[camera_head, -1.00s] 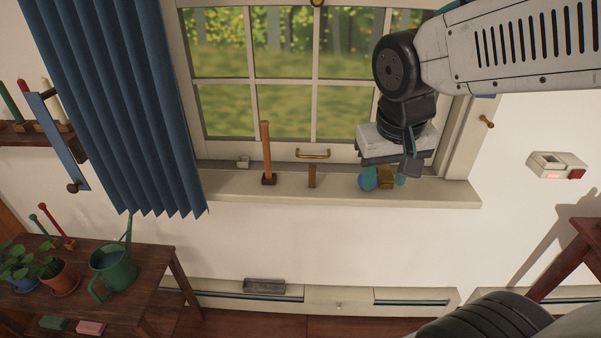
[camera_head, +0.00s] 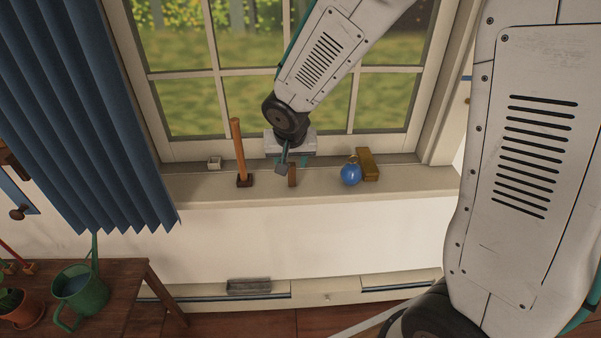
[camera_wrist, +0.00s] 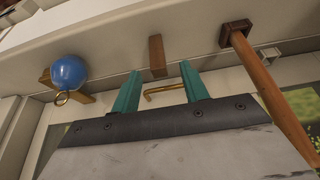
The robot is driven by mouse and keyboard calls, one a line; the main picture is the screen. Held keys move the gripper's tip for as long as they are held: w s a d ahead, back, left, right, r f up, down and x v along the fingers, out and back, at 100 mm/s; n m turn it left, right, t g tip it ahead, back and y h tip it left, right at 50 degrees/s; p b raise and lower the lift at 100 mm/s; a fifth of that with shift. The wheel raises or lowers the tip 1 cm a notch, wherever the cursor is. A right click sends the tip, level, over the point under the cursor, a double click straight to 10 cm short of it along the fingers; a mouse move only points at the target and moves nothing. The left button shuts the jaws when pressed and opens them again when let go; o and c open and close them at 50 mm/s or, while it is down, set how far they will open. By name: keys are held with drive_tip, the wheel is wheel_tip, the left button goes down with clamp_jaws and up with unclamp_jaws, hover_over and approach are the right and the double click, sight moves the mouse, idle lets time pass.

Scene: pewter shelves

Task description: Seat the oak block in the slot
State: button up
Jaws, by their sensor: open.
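A small upright brown wooden block (camera_head: 292,176) stands on the window sill. In the wrist view this brown block (camera_wrist: 157,50) shows just beyond and between the fingertips. A yellow-brown block (camera_head: 368,162) lies farther right on the sill, partly behind a blue ball; it also shows in the wrist view (camera_wrist: 86,98). I cannot tell for sure which of the two is the oak block. No slot can be clearly made out. My gripper (camera_head: 289,163) is open and empty, its teal fingers (camera_wrist: 160,70) pointing toward the brown block, apparently apart from it.
The blue ball (camera_head: 350,174) with a brass ring is right of the brown block. A blue curtain (camera_head: 90,120) hangs at left. The sill's front edge is clear.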

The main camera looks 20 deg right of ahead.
sight(292, 166)
drive_tip(key=x, duration=0.3)
drive_tip(key=shift+w+d+f, duration=0.2)
drive_tip(key=shift+f, duration=0.1)
clamp_jaws()
drive_tip(key=shift+r, duration=0.1)
